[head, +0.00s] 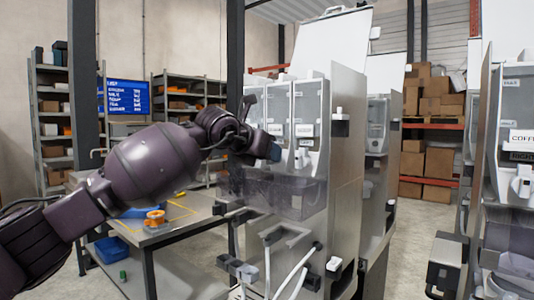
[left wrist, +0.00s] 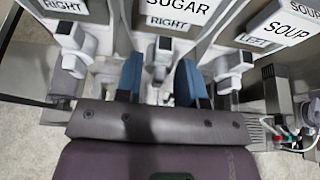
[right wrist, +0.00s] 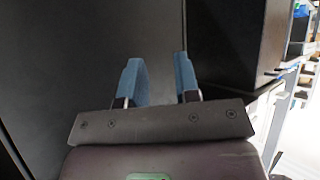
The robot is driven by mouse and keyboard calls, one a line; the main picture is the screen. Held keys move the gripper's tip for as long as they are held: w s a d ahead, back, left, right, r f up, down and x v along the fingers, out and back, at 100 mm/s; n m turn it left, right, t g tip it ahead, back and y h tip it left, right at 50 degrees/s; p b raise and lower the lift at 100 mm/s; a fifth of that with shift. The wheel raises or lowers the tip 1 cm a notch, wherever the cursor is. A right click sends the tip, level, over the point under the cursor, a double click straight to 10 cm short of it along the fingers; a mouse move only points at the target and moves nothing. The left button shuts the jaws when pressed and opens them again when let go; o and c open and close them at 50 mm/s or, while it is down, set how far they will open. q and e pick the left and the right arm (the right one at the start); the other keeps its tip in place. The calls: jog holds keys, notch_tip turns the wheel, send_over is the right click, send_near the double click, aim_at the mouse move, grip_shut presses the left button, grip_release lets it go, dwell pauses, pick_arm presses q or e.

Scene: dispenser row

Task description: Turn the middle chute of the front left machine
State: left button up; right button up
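The front left machine (head: 345,185) stands at the centre of the head view, with clear canisters and a transparent tray below. My left gripper (head: 268,150) is at its front; the arm and gripper hide part of the chutes. In the left wrist view my left gripper (left wrist: 160,80) is open, with blue fingers on either side of the middle white chute (left wrist: 163,54), under a label reading SUGAR RIGHT (left wrist: 170,14). I cannot tell whether the fingers touch it. My right gripper (right wrist: 160,80) is open and empty before a plain dark surface; it is outside the head view.
Neighbouring chutes stand close on the left (left wrist: 74,50) and right (left wrist: 232,68) in the left wrist view. A table (head: 165,235) with an orange object (head: 154,217) is at the left. Another machine (head: 515,180) stands at the right. Shelves and boxes are behind.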

pick_arm(q)
jog(key=c, duration=0.5)
jog(key=shift+o, duration=0.2)
jog(key=shift+s+d+f+m+t+y+p, duration=0.1)
jog(key=shift+s+d+m+t+y+p, duration=0.1)
jog(key=shift+m+t+y, duration=0.7)
jog(key=shift+s+d+f+m+t+y+p, duration=0.1)
jog(key=shift+d+m+t+y+p, duration=0.15)
jog(key=shift+m, duration=1.15)
jog(key=o, duration=0.6)
jog(key=shift+s, duration=0.1)
